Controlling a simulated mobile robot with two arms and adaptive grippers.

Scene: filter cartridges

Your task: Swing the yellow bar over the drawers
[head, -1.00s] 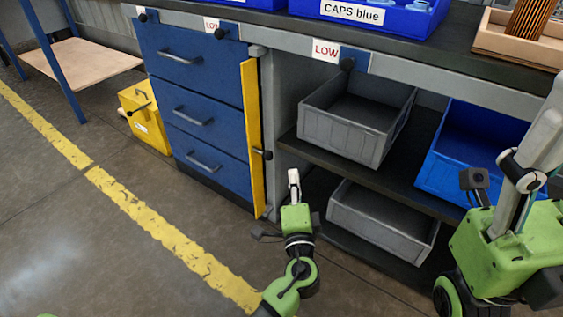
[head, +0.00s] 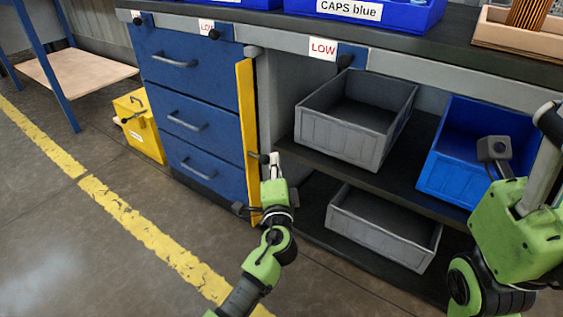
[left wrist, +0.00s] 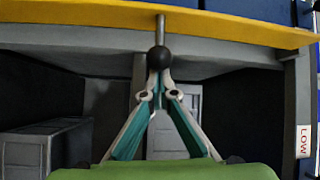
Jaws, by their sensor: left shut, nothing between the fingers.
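The yellow bar (head: 248,140) stands upright along the right edge of the blue drawers (head: 190,120), close to their front. It crosses the top of the left wrist view (left wrist: 90,14). Its black ball knob (left wrist: 158,58) sticks out on a short metal stem. My left gripper (head: 274,157) is shut and empty beside the knob in the head view. In the left wrist view its fingertips (left wrist: 158,76) meet just below the knob; I cannot tell whether they touch it. My right gripper (head: 542,170) is partly in view at the right edge; its fingertips are not clear.
Right of the bar is an open shelf with a grey bin (head: 355,120), a lower grey bin (head: 380,230) and a blue bin (head: 465,160). A yellow box (head: 140,125) stands left of the drawers. The floor in front is clear.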

